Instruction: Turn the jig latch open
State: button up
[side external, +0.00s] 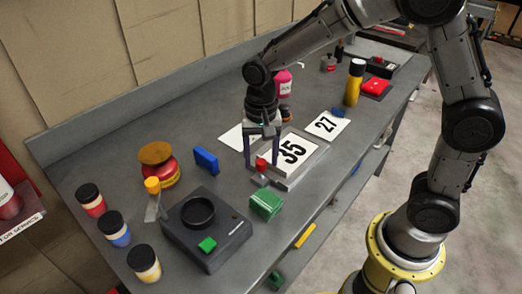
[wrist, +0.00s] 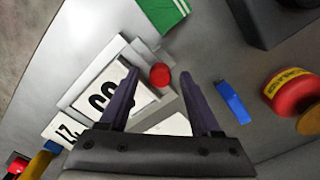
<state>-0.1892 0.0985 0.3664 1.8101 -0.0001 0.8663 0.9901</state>
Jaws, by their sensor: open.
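The jig (side external: 309,166) is a grey frame holding a white plate with the number 35 (side external: 291,150). A red round knob (side external: 261,164), which looks like the jig latch, sits at the jig's near left corner. The red knob also shows in the wrist view (wrist: 160,75). My gripper (side external: 262,158) is open and points down over this corner. Nothing is held.
A green block (side external: 266,204), a blue block (side external: 206,161) and a dark box with a round cup (side external: 205,233) stand left of the jig. A plate marked 27 (side external: 327,125) lies behind right. The bench's front edge is close to the jig.

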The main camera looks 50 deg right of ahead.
aim_at(262, 160)
notch_tip(262, 160, up, 14)
dwell(0.5)
jog(key=shift+f, duration=0.1)
jog(key=s+d+r+t, duration=0.2)
jog(key=s+d+r, duration=0.1)
jog(key=s, duration=0.3)
jog(key=s+d+r+t, duration=0.1)
jog(key=s+d+r, duration=0.15)
jog(key=s, duration=0.25)
jog(key=s+d+f+n+t, duration=0.1)
jog(key=s+f+n+t, duration=0.1)
jog(key=s+f+n, duration=0.5)
jog(key=shift+s+d+n+t, duration=0.2)
jog(key=shift+s+n+t, duration=0.1)
jog(key=shift+s+n, duration=0.65)
